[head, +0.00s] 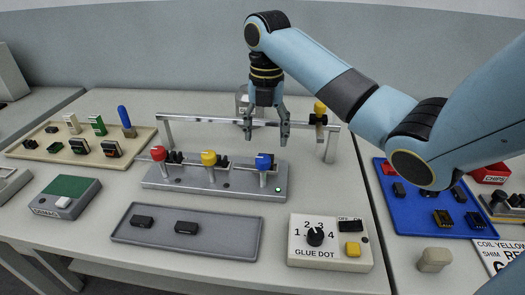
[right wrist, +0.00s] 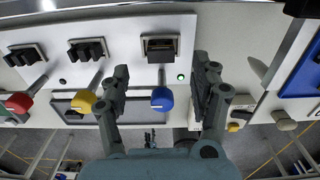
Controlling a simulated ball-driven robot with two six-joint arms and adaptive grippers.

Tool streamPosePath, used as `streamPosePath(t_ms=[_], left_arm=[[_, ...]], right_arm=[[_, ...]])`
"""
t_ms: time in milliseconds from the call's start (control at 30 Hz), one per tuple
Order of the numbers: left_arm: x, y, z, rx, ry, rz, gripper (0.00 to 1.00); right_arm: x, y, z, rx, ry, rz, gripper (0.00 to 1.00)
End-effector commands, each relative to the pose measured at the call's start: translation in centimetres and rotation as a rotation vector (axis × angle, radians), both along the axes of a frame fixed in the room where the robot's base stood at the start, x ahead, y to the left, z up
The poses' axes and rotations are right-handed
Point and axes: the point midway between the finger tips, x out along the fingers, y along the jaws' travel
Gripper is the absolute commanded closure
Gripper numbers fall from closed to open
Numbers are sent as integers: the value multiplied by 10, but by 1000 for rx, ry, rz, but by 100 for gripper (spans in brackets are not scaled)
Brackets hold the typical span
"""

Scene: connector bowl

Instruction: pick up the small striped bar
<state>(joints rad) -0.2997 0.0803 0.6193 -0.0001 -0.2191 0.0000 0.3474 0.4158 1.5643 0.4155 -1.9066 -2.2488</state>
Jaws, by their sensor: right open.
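I cannot single out a small striped bar for certain in either view. Small dark blocks with pale or gold markings lie in the blue tray (head: 431,231) at the right, and small green, white and dark parts lie in the tan tray (head: 32,153) at the left. My right gripper (head: 266,130) is open and empty above the grey fixture (head: 217,188), behind its blue-knobbed lever (head: 263,162). In the right wrist view the open fingers (right wrist: 160,85) stand either side of the blue knob (right wrist: 162,99), apart from it. My left gripper is not in view.
A metal rail (head: 205,120) runs behind the fixture. Red (head: 158,153) and yellow (head: 208,158) knobs stand left of the blue one. A grey tray (head: 187,250) with two black blocks and a glue-dot box (head: 300,255) are in front. A green light is lit on the fixture.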

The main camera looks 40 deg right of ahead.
Motion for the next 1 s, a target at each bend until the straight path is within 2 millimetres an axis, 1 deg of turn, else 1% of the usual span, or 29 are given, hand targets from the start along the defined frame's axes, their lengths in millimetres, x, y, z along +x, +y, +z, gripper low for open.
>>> streamPosePath(t_ms=[67, 233, 300, 367, 467, 633, 667, 1000], left_arm=[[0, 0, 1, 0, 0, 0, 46], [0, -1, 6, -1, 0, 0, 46], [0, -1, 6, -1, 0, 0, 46], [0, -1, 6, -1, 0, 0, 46], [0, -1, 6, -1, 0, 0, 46], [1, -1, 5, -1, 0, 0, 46], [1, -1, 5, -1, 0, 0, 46], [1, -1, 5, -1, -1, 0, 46]], right_arm=[[-1, 0, -6, 0, 3, -1, 37], [-2, 3, -32, 1, 5, -1, 37], [-2, 2, -43, 1, 3, -2, 37], [-2, 2, -49, 0, 3, -1, 37], [-2, 2, -54, -1, 1, 0, 37], [-2, 2, -54, -1, 1, 0, 37], [-2, 2, -54, -1, 1, 0, 39], [-2, 2, -53, -1, 1, -1, 84]])
